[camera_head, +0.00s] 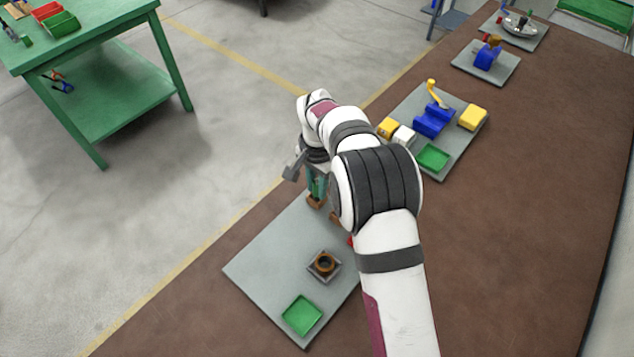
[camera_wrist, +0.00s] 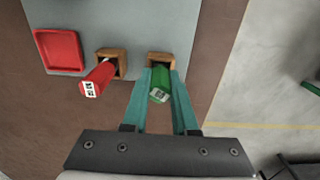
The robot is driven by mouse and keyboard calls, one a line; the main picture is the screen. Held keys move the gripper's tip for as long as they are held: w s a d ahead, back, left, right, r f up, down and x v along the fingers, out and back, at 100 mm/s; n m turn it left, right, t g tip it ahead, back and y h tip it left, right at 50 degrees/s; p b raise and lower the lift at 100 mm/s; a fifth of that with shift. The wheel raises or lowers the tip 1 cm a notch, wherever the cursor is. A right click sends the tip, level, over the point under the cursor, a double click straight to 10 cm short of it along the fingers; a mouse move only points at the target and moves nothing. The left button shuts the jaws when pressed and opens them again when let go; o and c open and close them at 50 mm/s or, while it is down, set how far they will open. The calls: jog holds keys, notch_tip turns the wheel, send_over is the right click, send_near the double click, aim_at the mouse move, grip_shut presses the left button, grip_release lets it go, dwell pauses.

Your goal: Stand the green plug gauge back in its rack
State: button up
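The green plug gauge (camera_wrist: 161,84) stands between the fingers of my gripper (camera_wrist: 162,84) in the wrist view, its labelled end toward the camera. Both teal fingers lie against its sides, and the gripper looks shut on it. The gauge's lower end is over the opening of a wooden rack block (camera_wrist: 161,58); I cannot tell how deep it sits. In the head view my gripper (camera_head: 316,186) points down at the wooden block (camera_head: 315,202) near the grey board's far corner, and my arm hides part of the area.
A red plug gauge (camera_wrist: 98,79) leans out from a second wooden block (camera_wrist: 112,57), left of the green one. A red tray (camera_wrist: 58,50) lies beyond it.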

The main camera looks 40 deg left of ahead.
jog(key=o, duration=0.5)
notch_tip(320, 180, up, 16)
jog(key=shift+f, duration=0.1)
dwell(0.4)
